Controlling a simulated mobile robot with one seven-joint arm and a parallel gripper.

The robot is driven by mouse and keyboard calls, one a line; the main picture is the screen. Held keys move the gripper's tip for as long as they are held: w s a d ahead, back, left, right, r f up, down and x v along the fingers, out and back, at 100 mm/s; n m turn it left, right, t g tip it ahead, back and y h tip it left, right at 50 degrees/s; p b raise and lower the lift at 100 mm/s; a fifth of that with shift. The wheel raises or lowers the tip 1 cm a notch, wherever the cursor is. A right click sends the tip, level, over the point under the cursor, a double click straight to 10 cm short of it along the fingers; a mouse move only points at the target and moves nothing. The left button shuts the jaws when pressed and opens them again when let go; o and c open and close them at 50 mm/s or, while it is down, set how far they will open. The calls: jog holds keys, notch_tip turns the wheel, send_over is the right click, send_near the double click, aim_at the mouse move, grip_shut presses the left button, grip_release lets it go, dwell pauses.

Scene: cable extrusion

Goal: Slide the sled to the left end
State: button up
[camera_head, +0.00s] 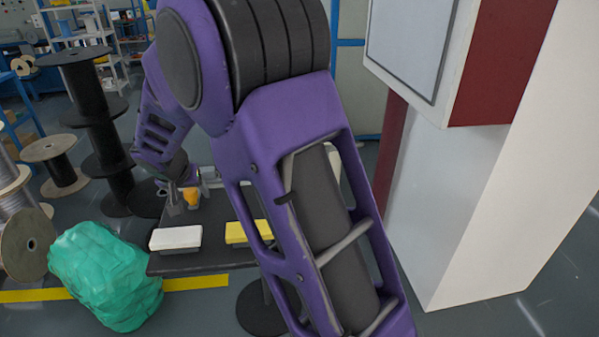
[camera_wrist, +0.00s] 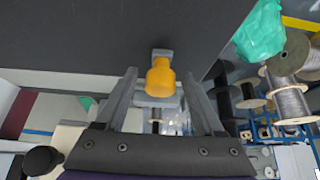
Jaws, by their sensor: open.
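An orange knob (camera_head: 193,196) stands at the far side of a dark table (camera_head: 190,265); I take it for the sled's handle. In the wrist view the orange knob (camera_wrist: 160,78) sits on a small grey block (camera_wrist: 162,53), and a grey metal part lies behind it. My gripper (camera_wrist: 160,74) is open, with one finger on each side of the knob and a gap on both sides. In the head view my gripper (camera_head: 181,188) is small and partly hidden beside the knob. The sled's body and most of its rail (camera_head: 211,177) are hidden by my arm.
A white-topped block (camera_head: 176,238) and a yellow-topped block (camera_head: 248,232) rest on the table's near part. A green wrapped bundle (camera_head: 105,275) lies on the floor to the left. Cable spools (camera_head: 90,115) stand farther left. A white and red cabinet (camera_head: 470,190) stands on the right.

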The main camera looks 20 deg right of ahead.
jog(key=shift+r+p, duration=2.1)
jog(key=shift+r, duration=1.85)
